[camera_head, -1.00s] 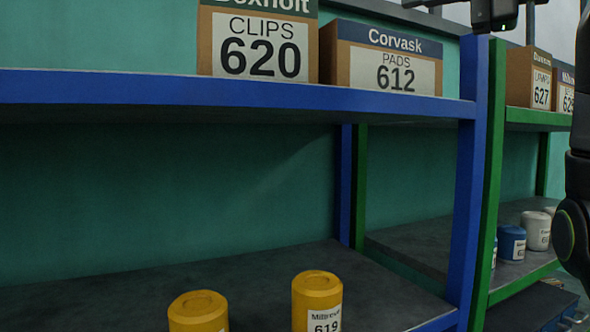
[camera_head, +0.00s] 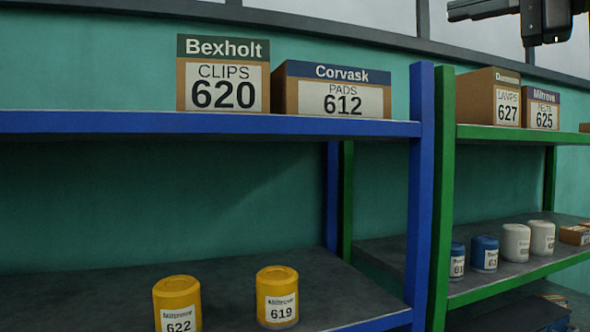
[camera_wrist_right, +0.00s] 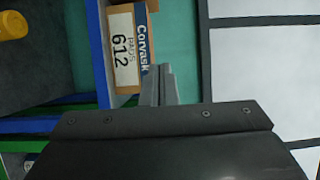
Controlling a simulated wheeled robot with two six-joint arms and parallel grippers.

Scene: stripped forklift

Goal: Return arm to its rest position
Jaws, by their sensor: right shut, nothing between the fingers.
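My right gripper (camera_head: 460,10) shows at the top right of the head view, dark, raised above the green shelf unit and pointing left. Its fingers are together with nothing held. In the right wrist view the grey fingers (camera_wrist_right: 159,85) stick up past a dark plate, with the Corvask box 612 (camera_wrist_right: 127,50) behind them, apart. My left gripper is in neither view.
A blue shelf unit (camera_head: 421,200) bears the Bexholt box 620 (camera_head: 223,75), the Corvask box 612 (camera_head: 332,88) and yellow canisters 622 (camera_head: 177,300) and 619 (camera_head: 277,295). A green unit (camera_head: 442,200) beside it holds boxes and blue and white canisters.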

